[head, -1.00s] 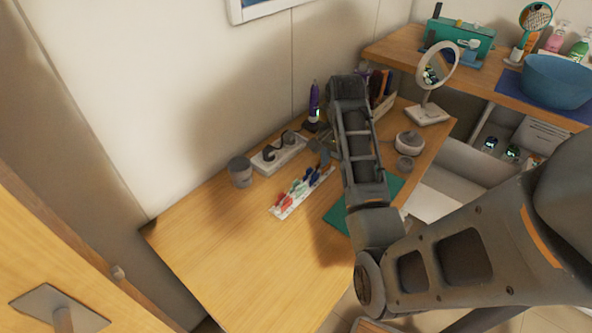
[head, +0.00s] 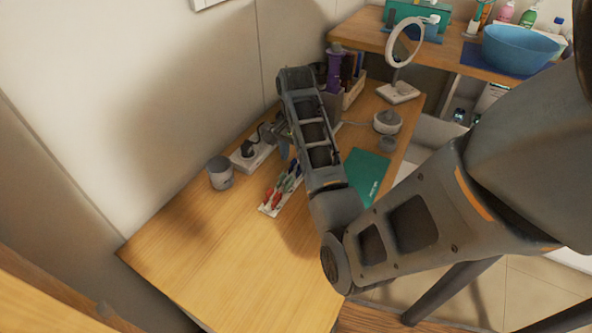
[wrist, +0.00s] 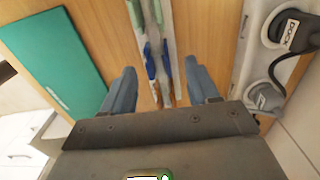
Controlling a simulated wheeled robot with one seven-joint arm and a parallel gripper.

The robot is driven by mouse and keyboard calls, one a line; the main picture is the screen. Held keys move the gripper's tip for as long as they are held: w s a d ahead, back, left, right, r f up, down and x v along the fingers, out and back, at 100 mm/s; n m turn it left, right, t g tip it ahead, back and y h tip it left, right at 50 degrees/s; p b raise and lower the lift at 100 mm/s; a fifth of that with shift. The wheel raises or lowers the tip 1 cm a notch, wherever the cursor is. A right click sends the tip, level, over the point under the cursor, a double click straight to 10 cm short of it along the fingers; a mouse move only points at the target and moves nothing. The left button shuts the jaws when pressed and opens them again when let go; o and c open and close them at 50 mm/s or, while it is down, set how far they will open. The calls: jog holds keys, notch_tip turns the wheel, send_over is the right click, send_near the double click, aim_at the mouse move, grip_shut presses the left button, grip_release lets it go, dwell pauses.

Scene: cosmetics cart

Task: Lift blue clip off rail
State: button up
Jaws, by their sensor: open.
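A white rail (head: 268,208) lies on the wooden table with red, green and blue clips along it. In the wrist view the rail (wrist: 167,30) runs between my fingers, with blue clips (wrist: 149,58) mid-picture, green ones (wrist: 137,14) higher up and orange ones low down. In the head view, the blue clips (head: 294,168) are at the far visible part of the rail, beside my arm. My gripper (wrist: 161,85) is open and empty above the rail, one finger on each side. My arm hides part of the rail in the head view.
A green mat (head: 367,176) lies to the right. The table's front is clear.

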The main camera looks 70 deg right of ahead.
jog(key=shift+s+f, duration=0.1)
jog(key=shift+f, duration=1.25)
grip_shut()
